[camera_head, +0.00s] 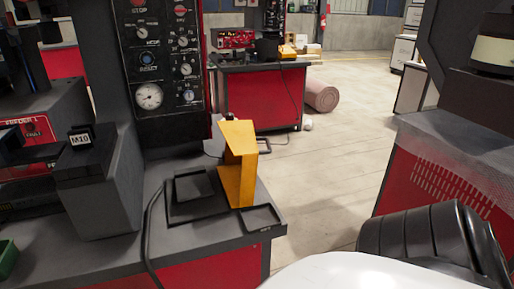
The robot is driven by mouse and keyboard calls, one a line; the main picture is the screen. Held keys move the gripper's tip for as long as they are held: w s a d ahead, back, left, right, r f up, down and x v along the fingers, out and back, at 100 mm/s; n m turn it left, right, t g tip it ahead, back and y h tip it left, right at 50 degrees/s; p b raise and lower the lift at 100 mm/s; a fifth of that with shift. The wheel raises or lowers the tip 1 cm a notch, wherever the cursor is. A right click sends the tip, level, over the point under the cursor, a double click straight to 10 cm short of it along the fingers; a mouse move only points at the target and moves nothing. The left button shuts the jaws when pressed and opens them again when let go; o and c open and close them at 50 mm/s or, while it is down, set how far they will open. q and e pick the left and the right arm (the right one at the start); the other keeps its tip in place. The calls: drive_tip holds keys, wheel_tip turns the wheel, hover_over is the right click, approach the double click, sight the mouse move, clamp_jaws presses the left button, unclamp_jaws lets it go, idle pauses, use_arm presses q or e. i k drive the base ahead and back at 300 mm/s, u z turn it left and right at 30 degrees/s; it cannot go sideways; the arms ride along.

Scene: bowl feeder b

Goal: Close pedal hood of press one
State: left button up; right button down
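The yellow pedal hood (237,165) stands upright on the front right part of the grey bench. It is at the right edge of a black pedal base (180,209), and the dark square pad (193,186) to its left is uncovered. A black cable runs down beside the base on its left. Whether the hood is joined to the base by a hinge I cannot tell. Neither of my grippers is in view. A black ribbed part and a white part, likely mine, fill the lower right.
A small black tray (261,219) lies at the bench's front right corner. A grey box marked M10 (98,185) and a tall gauge panel (160,60) stand left and behind. Another red bench (440,175) is at right. Open floor (325,165) lies between.

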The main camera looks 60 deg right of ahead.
sight(238, 177)
drive_tip(key=k, duration=0.9)
drive_tip(key=z, duration=1.45)
drive_tip(key=i, duration=0.45)
drive_tip(key=u, duration=0.05)
drive_tip(key=k, duration=0.2)
drive_tip(key=u, duration=0.5)
drive_tip(key=i, duration=1.15)
drive_tip(key=z, duration=0.55)
